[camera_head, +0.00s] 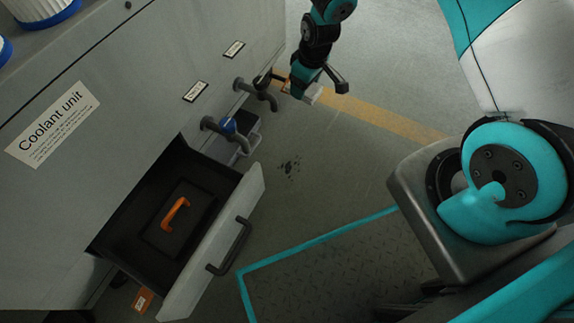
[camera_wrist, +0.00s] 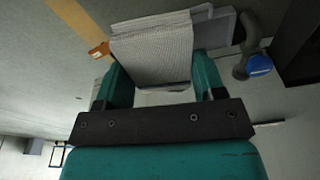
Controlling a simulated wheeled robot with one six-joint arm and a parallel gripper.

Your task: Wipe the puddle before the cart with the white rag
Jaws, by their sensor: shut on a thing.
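My gripper (camera_head: 304,84) hangs over the floor beside the taps of the coolant unit (camera_head: 90,90). It is shut on the white rag (camera_head: 313,94), of which only a small pale part shows in the head view. In the wrist view the rag (camera_wrist: 150,55) is a folded, woven, pale cloth between the two teal fingers (camera_wrist: 162,80). Dark wet-looking spots (camera_head: 290,167) lie on the floor below the gripper in the picture; I cannot tell if they are the puddle. I cannot make out a cart.
A blue-handled tap (camera_head: 229,126) sits over a grey bin (camera_head: 248,140). A small orange box (camera_head: 142,300) lies below the drawer. A yellow line (camera_head: 385,122) crosses open floor.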

